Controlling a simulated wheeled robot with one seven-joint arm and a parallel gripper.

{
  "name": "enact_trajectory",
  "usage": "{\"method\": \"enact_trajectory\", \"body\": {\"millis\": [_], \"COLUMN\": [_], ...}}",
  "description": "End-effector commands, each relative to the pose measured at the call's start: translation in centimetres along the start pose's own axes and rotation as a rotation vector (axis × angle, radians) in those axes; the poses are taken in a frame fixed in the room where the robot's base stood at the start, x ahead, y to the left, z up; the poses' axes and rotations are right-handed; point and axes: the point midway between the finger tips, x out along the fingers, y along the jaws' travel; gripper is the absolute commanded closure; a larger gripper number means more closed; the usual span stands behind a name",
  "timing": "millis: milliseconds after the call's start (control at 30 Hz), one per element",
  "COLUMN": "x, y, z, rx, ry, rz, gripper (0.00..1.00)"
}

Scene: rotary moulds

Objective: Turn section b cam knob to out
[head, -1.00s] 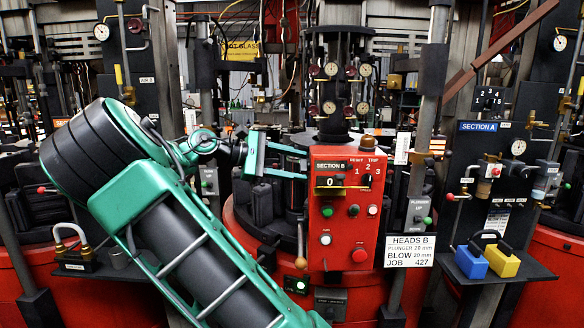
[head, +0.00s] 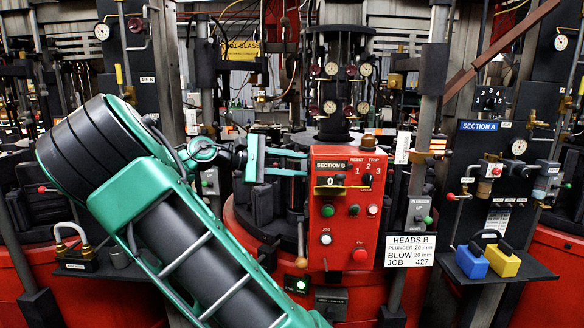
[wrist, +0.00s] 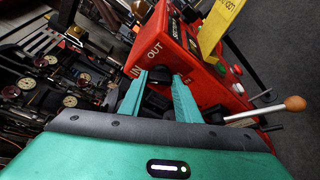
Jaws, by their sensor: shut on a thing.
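The red Section B box (head: 345,215) stands in the middle of the head view. In the wrist view, its side face carries the white words IN and OUT, and a black cam knob (wrist: 156,77) sits just below them. My gripper (wrist: 160,80) has its two green fingers on either side of this knob, shut on it. The fingers partly cover the knob, and I cannot tell which word it points to. In the head view my gripper (head: 303,163) reaches the box's left side, where the knob is hidden.
A yellow tag (wrist: 217,28) and a lever with a wooden ball (wrist: 294,103) are near the box in the wrist view. Gauges (head: 332,68) stand above and behind the box. Yellow and blue padlocks (head: 503,262) sit on a shelf at the right.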

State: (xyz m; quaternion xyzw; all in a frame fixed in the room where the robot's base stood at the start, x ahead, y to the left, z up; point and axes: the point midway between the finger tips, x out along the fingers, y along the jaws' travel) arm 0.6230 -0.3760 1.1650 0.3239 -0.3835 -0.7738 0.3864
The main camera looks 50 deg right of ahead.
Motion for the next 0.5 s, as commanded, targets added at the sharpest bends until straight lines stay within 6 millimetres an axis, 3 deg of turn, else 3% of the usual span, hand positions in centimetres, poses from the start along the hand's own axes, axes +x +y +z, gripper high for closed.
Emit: {"method": "enact_trajectory", "body": {"millis": [500], "x": [0.06], "y": [-0.59], "z": [-0.11], "rx": [0.445], "ry": [-0.003], "rz": [0.186], "gripper": [0.93]}}
